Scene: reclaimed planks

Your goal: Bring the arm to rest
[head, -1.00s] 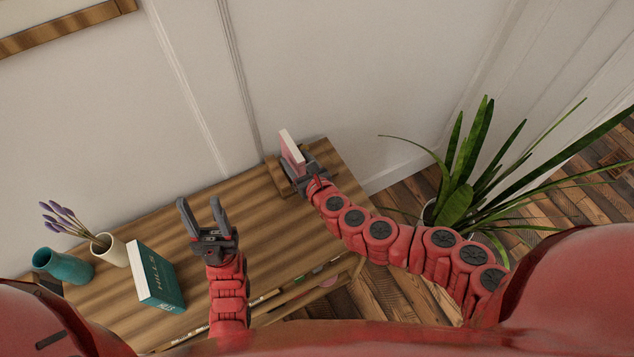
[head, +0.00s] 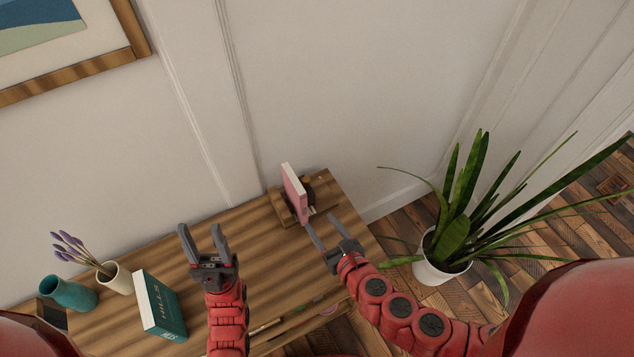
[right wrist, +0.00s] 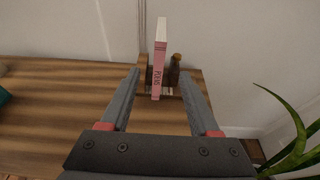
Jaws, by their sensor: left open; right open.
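My right gripper (head: 322,231) is open and empty over the right part of the wooden sideboard top, in front of a small wooden book stand (head: 279,208). A pink book (head: 294,194) stands upright in the stand, apart from the fingers. In the right wrist view the pink book (right wrist: 159,62) shows beyond and between the open fingertips, with the stand (right wrist: 174,72) around its lower part. My left gripper (head: 205,245) is open and empty above the middle of the sideboard.
A teal book (head: 160,306), a cream vase with purple flowers (head: 117,279) and a teal vase (head: 70,293) stand on the left of the sideboard (head: 250,240). A potted plant (head: 441,268) stands on the floor to the right. A framed picture (head: 75,60) hangs on the wall.

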